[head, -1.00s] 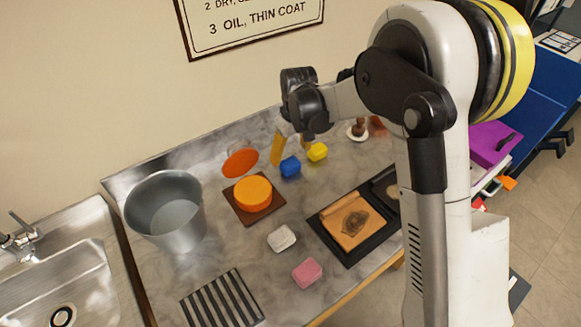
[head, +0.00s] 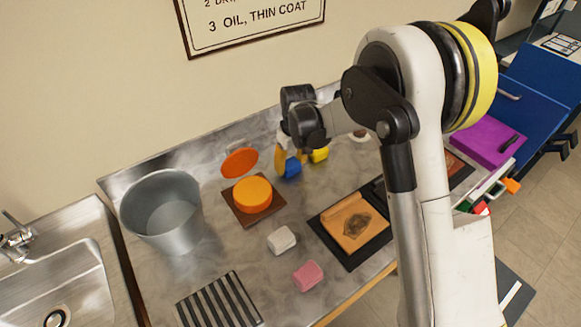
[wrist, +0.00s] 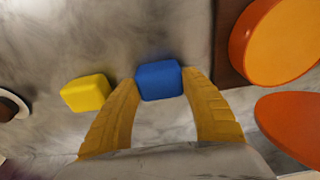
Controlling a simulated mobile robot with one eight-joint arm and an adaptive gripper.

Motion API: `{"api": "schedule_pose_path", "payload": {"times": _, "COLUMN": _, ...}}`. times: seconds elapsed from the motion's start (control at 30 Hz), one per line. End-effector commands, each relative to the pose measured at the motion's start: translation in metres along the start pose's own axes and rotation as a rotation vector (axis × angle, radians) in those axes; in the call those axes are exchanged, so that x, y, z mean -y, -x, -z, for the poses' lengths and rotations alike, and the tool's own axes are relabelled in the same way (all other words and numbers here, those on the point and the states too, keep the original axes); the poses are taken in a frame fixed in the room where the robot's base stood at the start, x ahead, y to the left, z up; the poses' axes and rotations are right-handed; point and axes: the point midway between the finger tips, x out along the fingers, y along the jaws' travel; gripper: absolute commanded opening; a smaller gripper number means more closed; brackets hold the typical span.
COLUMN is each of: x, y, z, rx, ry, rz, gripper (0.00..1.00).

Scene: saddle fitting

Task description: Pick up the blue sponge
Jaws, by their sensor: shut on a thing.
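The blue sponge (head: 291,169) sits at the back of the marbled worktop. In the wrist view the blue sponge (wrist: 160,81) lies between the tips of the two yellow fingers of my gripper (wrist: 161,88), which touch its left and right sides. My gripper (head: 290,160) is shut on the sponge, low at the counter. In the head view the fingers and my wrist partly cover the sponge. I cannot tell whether it is clear of the counter.
A yellow sponge (wrist: 85,93) is close beside the left finger. An orange round block (head: 252,195) on a brown board and an orange disc (head: 239,163) stand to the left. White (head: 281,240) and pink (head: 308,275) sponges lie nearer the front. A metal bucket (head: 161,215) is further left.

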Motion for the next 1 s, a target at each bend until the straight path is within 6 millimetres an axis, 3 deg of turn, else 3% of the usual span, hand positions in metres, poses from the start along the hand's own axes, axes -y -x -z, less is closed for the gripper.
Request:
{"api": "schedule_pose_path", "payload": {"times": 0.33, "x": 0.000, "y": 0.008, "z": 0.001, "rx": 0.000, "ry": 0.000, "rz": 0.000, "gripper": 0.27}}
{"api": "schedule_pose_path", "payload": {"times": 0.57, "x": 0.000, "y": 0.044, "z": 0.005, "rx": 0.000, "ry": 0.000, "rz": 0.000, "gripper": 0.27}}
{"api": "schedule_pose_path", "payload": {"times": 1.0, "x": -0.021, "y": 0.110, "z": -0.081, "rx": 0.000, "ry": -0.003, "rz": 0.000, "gripper": 0.27}}
